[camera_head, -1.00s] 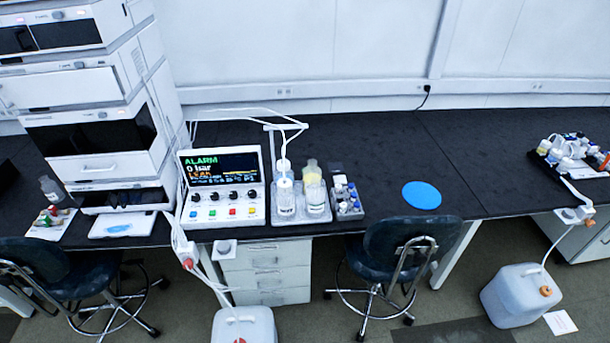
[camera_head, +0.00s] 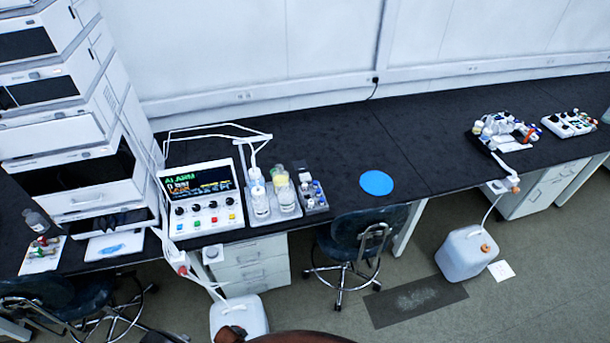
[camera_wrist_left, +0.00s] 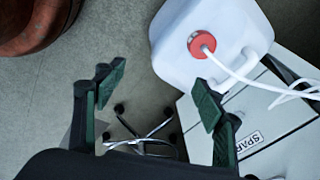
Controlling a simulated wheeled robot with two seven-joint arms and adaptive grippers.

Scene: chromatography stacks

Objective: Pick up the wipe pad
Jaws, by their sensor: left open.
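Two blue items could be the wipe pad; I cannot tell which. A flat blue disc (camera_head: 376,183) lies on the black bench, right of the bottles. A small blue patch (camera_head: 113,249) lies on a white tray (camera_head: 92,254) below the instrument stack at the left. My left gripper (camera_wrist_left: 160,92) shows only in its wrist view, open and empty, with its green-padded fingers apart. It is over the floor, near a white jug (camera_wrist_left: 185,62) with a red cap, and away from both blue items. My right gripper is in no view.
The control panel (camera_head: 200,195) showing an alarm and the bottle tray (camera_head: 262,220) stand left of the disc. A chair (camera_head: 350,240) stands before the bench. A rounded reddish-brown object (camera_wrist_left: 35,25) is near my left gripper. Bench around the disc is clear.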

